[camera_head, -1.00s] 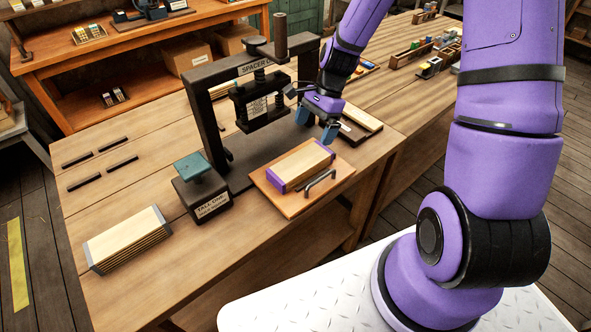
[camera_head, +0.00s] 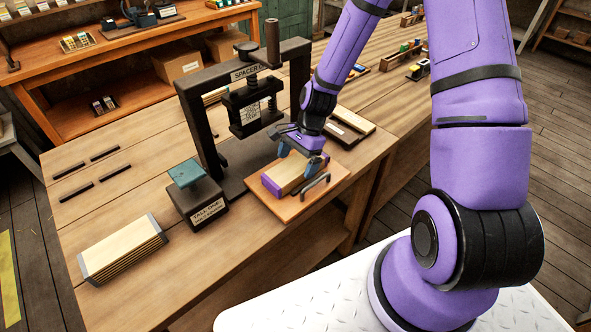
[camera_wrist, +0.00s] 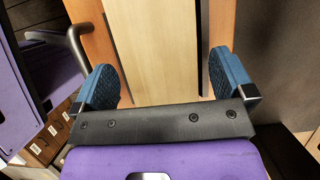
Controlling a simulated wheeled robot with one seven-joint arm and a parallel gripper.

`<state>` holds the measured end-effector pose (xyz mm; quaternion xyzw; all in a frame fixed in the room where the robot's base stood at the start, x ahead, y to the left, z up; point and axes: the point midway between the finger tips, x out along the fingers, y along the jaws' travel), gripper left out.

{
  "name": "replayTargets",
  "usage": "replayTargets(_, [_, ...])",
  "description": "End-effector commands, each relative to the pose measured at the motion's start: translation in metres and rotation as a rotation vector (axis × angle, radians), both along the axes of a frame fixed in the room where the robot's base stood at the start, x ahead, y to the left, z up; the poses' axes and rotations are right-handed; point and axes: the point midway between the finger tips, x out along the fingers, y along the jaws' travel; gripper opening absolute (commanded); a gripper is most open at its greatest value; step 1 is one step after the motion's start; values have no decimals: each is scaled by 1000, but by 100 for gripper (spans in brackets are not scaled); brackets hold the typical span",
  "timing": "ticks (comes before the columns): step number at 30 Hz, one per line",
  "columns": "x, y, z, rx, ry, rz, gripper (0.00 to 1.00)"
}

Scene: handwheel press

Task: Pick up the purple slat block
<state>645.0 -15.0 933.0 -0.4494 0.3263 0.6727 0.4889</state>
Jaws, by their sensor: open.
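The block's pale top also shows in the wrist view (camera_wrist: 153,45). My gripper (camera_head: 299,160) is right over the block, its blue fingers open. In the wrist view my gripper (camera_wrist: 165,82) has one finger on each side of the block, with gaps visible between fingers and block. Whether the fingertips reach below the block's top is hard to tell.
The black handwheel press (camera_head: 245,100) stands close behind and left of the board. A dark box with a green top (camera_head: 196,195) is left of it. A pale slat stack (camera_head: 122,250) lies front left. Another slat piece on a dark base (camera_head: 350,125) lies right.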

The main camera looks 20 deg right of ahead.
Motion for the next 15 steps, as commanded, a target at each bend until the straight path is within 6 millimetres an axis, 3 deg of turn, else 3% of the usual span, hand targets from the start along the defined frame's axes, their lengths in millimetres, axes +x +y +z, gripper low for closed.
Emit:
replayTargets(5, [-2, 6, -13, 0, 1, 0, 100])
replayTargets(13, [-2, 6, -15, 0, 1, 0, 100])
replayTargets(15, [-2, 6, -15, 0, 1, 0, 84])
